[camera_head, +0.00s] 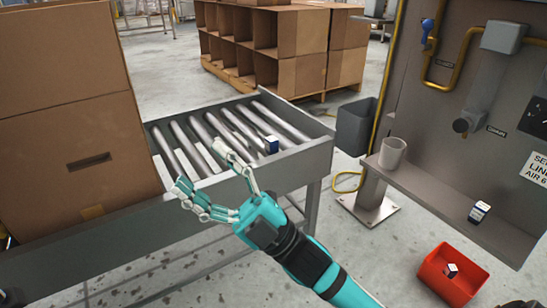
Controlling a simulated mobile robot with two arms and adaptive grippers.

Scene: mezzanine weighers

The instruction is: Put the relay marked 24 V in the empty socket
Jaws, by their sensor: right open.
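A small blue-and-white block (271,144) stands on the conveyor rollers near their right end. I cannot make out an empty socket. My right gripper (199,166) is open and empty over the rollers, left of the block there and apart from it. My left gripper is not in view.
Large cardboard boxes (85,125) stand at the left of the roller conveyor (318,158). A grey cup (392,153) stands on the shelf (430,190) below a panel with pipes. The red bin (433,275) is low at the right. The middle rollers are clear.

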